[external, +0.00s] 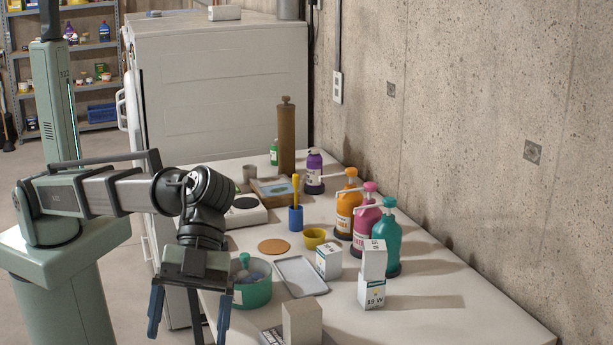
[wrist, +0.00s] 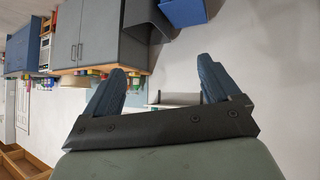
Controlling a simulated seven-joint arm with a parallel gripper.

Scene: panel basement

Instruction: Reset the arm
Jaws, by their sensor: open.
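My gripper (external: 188,318) hangs from my bent arm at the near left edge of the white table (external: 430,314), with its fingers pointing down. Its two blue-grey fingers are spread apart and nothing is between them. In the wrist view my gripper (wrist: 160,82) also shows open and empty, with the room behind it tilted. A teal pot (external: 252,293) with round items in it stands on the table just right of the fingers.
Pump bottles in orange (external: 347,208), pink (external: 366,214) and teal (external: 386,248) stand along the concrete wall. White boxes (external: 371,290), a grey tray (external: 301,276) and a yellow bowl (external: 314,238) are on the table. A white refrigerator (external: 220,85) stands behind. The table's front right is clear.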

